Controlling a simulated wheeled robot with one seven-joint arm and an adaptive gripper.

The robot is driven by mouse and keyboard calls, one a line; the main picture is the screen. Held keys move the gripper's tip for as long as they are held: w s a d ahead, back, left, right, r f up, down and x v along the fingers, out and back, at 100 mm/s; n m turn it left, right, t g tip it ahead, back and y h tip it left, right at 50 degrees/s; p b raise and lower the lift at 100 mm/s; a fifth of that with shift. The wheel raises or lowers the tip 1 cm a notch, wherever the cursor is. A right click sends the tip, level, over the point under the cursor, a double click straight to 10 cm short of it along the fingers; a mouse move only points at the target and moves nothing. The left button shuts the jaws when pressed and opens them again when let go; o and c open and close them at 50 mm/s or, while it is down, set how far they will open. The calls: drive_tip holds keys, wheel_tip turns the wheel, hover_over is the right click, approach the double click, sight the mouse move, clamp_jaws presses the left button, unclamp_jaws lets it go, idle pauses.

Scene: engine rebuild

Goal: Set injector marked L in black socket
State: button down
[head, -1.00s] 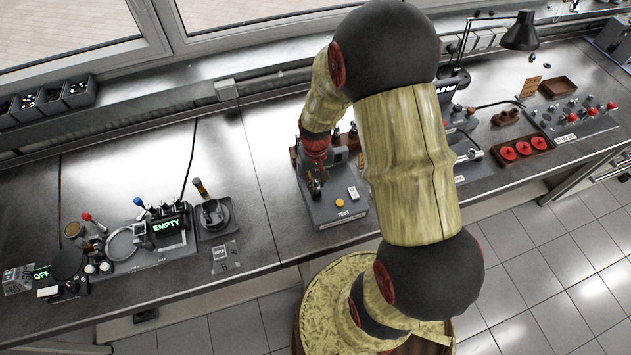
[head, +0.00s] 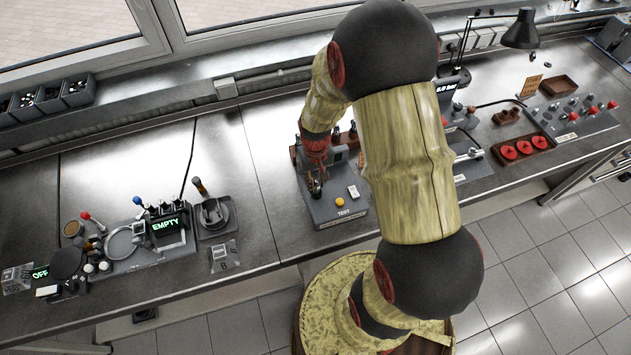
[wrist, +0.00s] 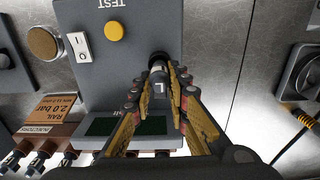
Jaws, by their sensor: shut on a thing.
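My gripper (wrist: 163,78) is shut on a slim grey and dark injector (wrist: 158,76), with yellow finger pads on both sides of it. A pale label with a dark mark shows low on the injector. The injector is over the grey test unit (wrist: 98,65), near its right edge in the wrist view. A dark round end (wrist: 158,58) shows at its far tip; I cannot tell whether this is the injector or a black socket, or whether it is seated. In the head view my gripper (head: 316,186) is small, over the left part of the test unit (head: 342,215).
The test unit has a yellow button (wrist: 113,32), a white rocker switch (wrist: 82,47) and a dark green display (wrist: 125,126). An injector rack (wrist: 60,137) stands beside it. A console reading EMPTY (head: 167,224) is farther left; bare bench (head: 120,160) lies behind it.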

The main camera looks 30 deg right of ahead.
drive_tip(key=shift+f+b, duration=0.3)
drive_tip(key=shift+f, duration=0.25)
drive_tip(key=c, duration=1.7)
unclamp_jaws()
drive_tip(key=shift+o, duration=0.3)
drive_tip(key=shift+r, duration=0.1)
drive_tip(key=shift+r+p, duration=2.6)
drive_tip(key=shift+r, duration=1.1)
